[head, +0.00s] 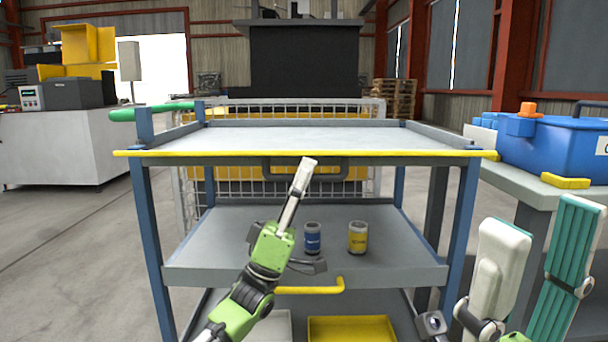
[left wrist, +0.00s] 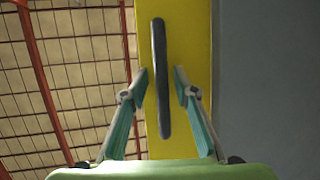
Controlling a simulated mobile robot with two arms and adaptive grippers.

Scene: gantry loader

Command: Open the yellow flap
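The yellow flap (head: 220,154) shows as a thin, nearly level strip along the front edge of the trolley's grey top in the head view. A dark bar handle (head: 345,169) hangs below it. In the left wrist view the flap is a yellow band (left wrist: 188,35) with the dark handle (left wrist: 160,75) along its middle. My left gripper (head: 308,162) points up at the handle from below. Its fingers (left wrist: 161,72) are open, one on each side of the handle, with gaps visible. My right gripper (head: 543,215) is open and empty at the lower right.
The trolley's middle shelf (head: 210,262) holds a blue can (head: 312,239) and a yellow can (head: 358,238). A yellow tray (head: 350,328) is lower down. A wire fence (head: 230,190) stands behind. A bench with a blue box (head: 550,145) is at right. The left floor is clear.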

